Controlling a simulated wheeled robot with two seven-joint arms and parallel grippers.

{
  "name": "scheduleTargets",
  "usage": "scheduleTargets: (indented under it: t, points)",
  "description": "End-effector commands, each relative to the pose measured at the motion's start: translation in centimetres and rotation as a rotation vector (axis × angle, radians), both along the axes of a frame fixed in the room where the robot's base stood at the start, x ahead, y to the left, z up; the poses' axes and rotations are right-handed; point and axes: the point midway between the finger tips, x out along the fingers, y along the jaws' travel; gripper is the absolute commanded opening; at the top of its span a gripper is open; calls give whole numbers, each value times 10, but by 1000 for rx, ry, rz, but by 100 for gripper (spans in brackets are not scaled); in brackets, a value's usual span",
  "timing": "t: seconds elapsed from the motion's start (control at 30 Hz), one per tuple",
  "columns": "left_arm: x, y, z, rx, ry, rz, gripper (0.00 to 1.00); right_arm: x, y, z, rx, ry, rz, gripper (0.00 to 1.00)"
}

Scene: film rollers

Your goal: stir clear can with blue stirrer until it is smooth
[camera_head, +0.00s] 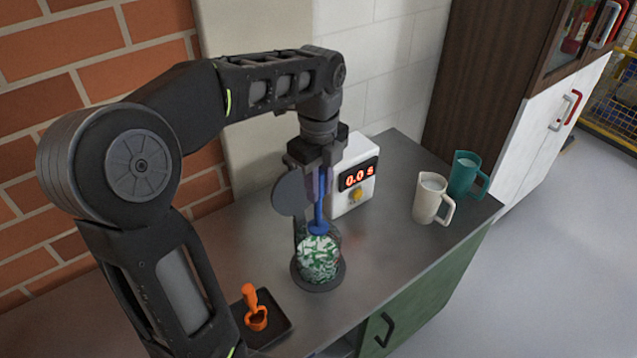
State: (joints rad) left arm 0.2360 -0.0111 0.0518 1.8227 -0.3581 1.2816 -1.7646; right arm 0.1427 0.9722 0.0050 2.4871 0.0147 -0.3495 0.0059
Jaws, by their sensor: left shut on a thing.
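The clear can (318,262) stands upright on a dark round base on the counter. It holds a mix of green and white bits that still look separate. My left gripper (318,172) is above the can, pointing down, and is shut on the blue stirrer (319,205). The stirrer hangs upright, with its wide blue lower part at the can's mouth, over or just at the top of the bits. I cannot tell whether it touches them. My right gripper is not in view.
A white timer box (354,203) reading 0.0 s stands behind the can. A dark round disc (289,193) is beside the gripper. An orange scoop (255,310) lies on a black tray (276,325). A cream jug (428,199) and a teal jug (463,174) stand at right.

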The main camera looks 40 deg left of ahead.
Motion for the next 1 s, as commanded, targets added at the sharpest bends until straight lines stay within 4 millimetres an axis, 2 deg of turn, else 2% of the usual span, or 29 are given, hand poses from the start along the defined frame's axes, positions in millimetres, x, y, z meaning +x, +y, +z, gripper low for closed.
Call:
scheduleTargets:
  t: [0.03, 0.23, 1.0]
  points:
    - [0, 0, -9, 0, 0, 0, 0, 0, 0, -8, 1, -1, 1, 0]
    - [0, 0, -26, 0, 0, 0, 0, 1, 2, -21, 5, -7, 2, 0]
    - [0, 0, -92, 0, 1, 0, 0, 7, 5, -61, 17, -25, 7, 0]
